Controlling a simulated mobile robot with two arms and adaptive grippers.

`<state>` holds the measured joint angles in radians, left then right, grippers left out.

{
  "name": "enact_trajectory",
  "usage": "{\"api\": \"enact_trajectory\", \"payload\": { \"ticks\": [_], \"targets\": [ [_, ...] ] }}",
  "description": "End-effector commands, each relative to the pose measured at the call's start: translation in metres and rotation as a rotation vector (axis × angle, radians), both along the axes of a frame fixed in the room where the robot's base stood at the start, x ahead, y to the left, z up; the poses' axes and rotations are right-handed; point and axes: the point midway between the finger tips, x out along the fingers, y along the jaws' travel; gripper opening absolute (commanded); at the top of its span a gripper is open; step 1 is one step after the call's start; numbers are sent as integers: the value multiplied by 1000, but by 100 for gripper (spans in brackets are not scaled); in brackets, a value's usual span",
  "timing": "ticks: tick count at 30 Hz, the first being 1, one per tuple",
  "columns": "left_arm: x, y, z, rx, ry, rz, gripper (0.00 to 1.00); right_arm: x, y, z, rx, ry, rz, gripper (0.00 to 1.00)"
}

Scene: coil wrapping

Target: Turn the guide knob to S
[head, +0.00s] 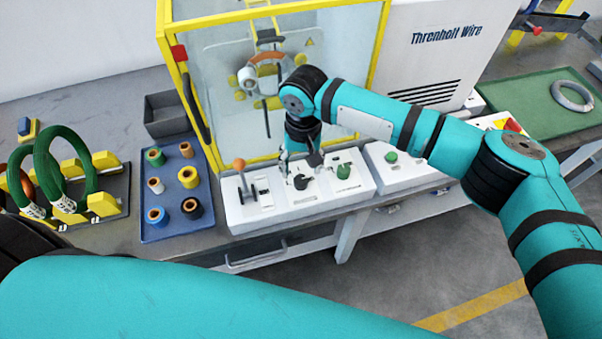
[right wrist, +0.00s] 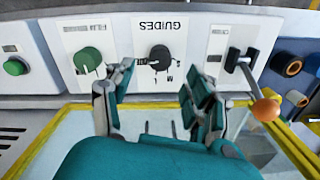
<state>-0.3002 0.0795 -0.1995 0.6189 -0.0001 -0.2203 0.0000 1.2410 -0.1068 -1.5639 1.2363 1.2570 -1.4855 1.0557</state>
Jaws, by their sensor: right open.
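The black guide knob (head: 301,182) is on the middle white panel in front of the glass-walled machine. In the right wrist view the knob (right wrist: 160,57) sits under the upside-down label "GUIDES". A letter M shows near it; I cannot make out an S or the exact pointer setting. My right gripper (head: 300,158) is over this panel. In the right wrist view its two fingers (right wrist: 161,80) are spread, one to each side of the knob in the picture, with nothing held between them. My left gripper is out of view.
An orange-tipped lever (head: 239,164) and a green knob (head: 343,171) flank the guide panel closely. A blue tray (head: 175,224) of small spools and a stand with green coils (head: 80,165) are to the left. A green mat (head: 530,113) with a grey coil lies far right.

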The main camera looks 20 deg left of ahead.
Motion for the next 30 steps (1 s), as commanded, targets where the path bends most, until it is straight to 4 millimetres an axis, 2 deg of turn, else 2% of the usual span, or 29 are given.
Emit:
{"api": "enact_trajectory", "payload": {
  "ticks": [3, 9, 14, 21, 30],
  "targets": [
    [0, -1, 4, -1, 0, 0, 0, -1, 0, -22, -2, 2, -2, 55],
    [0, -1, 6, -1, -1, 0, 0, 0, 1, -47, 0, 1, 0, 55],
    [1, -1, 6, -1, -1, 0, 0, -1, 2, -55, 1, 0, 0, 55],
    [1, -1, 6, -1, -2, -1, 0, 0, 1, -55, 1, 0, 0, 55],
    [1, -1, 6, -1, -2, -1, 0, 0, 1, -55, 1, 0, 0, 16]
  ]
}}
